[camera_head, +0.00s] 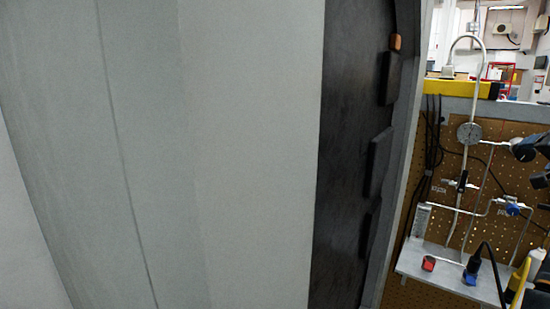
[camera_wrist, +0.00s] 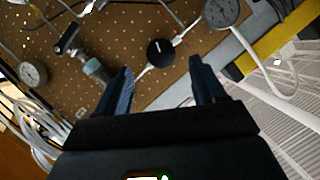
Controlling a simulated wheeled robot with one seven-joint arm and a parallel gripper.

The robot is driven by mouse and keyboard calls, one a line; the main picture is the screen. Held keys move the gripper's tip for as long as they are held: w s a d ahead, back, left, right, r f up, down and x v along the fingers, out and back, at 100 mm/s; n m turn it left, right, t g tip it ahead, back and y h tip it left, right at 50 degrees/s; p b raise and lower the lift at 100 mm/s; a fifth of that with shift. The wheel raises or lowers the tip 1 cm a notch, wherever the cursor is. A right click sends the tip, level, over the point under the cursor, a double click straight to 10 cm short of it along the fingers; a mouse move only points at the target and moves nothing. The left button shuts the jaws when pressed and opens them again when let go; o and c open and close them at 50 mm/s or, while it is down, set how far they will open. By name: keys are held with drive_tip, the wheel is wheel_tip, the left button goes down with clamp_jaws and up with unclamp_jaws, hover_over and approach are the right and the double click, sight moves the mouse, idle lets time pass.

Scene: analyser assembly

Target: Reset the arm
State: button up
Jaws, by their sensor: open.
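My gripper (camera_wrist: 161,68) shows in the wrist view with its two blue fingers spread apart. It is open and nothing is held between the fingers. A round black knob (camera_wrist: 160,52) on thin piping appears beyond the gap between the fingertips; I cannot tell how far away it is. My gripper cannot be made out for certain in the head view. Dark shapes at the right edge there are cut off.
In the head view a large grey panel (camera_head: 220,150) fills the left and middle. A brown pegboard (camera_head: 450,215) at right carries a gauge (camera_head: 469,133), pipes and valves. A white shelf (camera_head: 450,283) juts out below. A yellow beam (camera_head: 465,88) runs above.

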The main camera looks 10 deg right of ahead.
drive_tip(key=s+a+f+n, duration=0.1)
drive_tip(key=a+f+n, duration=0.1)
drive_tip(key=a+f, duration=0.45)
drive_tip(key=s+a+f+n, duration=0.2)
drive_tip(key=a+f, duration=0.2)
drive_tip(key=f, duration=0.5)
drive_tip(key=s+a+f+n+t+y, duration=0.1)
drive_tip(key=s+a+f+n, duration=0.1)
drive_tip(key=s+a+f, duration=0.35)
drive_tip(key=s+a+f+n, duration=0.25)
drive_tip(key=a+f, duration=0.35)
drive_tip(key=a, duration=0.3)
drive_tip(key=s+a+f+n+t+y, duration=0.1)
drive_tip(key=s+a+n+y, duration=0.1)
drive_tip(key=s+a, duration=0.5)
drive_tip(key=s+a+f+n+t+y, duration=0.1)
drive_tip(key=s+a+f+n+y, duration=0.1)
drive_tip(key=s+a, duration=0.6)
drive_tip(key=s+a+r+n+y, duration=0.1)
drive_tip(key=s+a+r, duration=0.2)
drive_tip(key=s, duration=0.4)
drive_tip(key=s+a+r+n+y, duration=0.1)
drive_tip(key=s+a+r+y, duration=0.1)
drive_tip(key=s+a+r, duration=0.2)
drive_tip(key=shift+s+a, duration=1.1)
drive_tip(key=shift+s, duration=0.35)
drive_tip(key=shift+f, duration=0.1)
